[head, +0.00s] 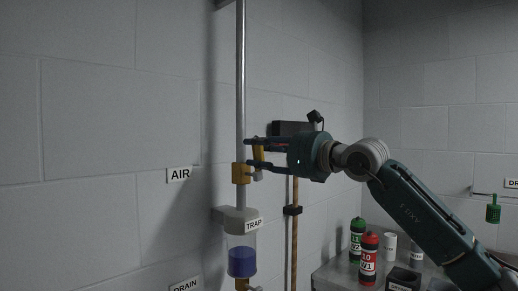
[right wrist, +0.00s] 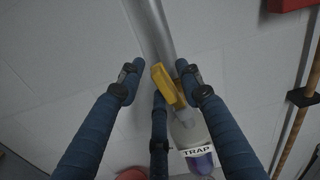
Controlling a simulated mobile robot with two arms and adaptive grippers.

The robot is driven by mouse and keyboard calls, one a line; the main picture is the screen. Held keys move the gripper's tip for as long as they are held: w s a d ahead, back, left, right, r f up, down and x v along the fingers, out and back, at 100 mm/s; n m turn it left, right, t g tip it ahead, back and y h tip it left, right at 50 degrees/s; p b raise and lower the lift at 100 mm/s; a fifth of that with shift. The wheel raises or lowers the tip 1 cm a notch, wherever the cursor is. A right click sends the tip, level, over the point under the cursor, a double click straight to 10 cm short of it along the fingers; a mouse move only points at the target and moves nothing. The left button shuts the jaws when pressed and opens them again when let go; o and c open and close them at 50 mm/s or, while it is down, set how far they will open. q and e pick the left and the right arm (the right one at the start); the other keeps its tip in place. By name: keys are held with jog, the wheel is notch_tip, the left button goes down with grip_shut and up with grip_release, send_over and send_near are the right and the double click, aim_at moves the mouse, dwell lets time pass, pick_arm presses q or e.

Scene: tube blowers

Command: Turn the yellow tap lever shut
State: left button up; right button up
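The yellow tap (head: 241,174) sits on the vertical metal pipe above the trap. Its yellow lever (head: 258,150) stands roughly upright beside the pipe, partly hidden by my fingers. In the right wrist view the lever (right wrist: 164,82) lies between my spread fingers, closer to the right-hand one; I cannot tell whether they touch. My right gripper (head: 251,152) reaches in from the right with its fingers pointing at the pipe. In the right wrist view the gripper (right wrist: 160,70) is open, with a third finger below. My left gripper is out of view.
The trap (head: 241,256) with blue liquid hangs below the tap. A wooden pole (head: 294,235) stands against the wall behind my gripper. Green-capped (head: 357,238) and red (head: 369,258) bottles stand on a grey bench at lower right.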

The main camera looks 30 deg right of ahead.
jog(key=shift+a, duration=0.1)
jog(key=c, duration=0.7)
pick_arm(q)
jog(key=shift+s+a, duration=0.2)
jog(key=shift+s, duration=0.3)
pick_arm(e)
grip_shut()
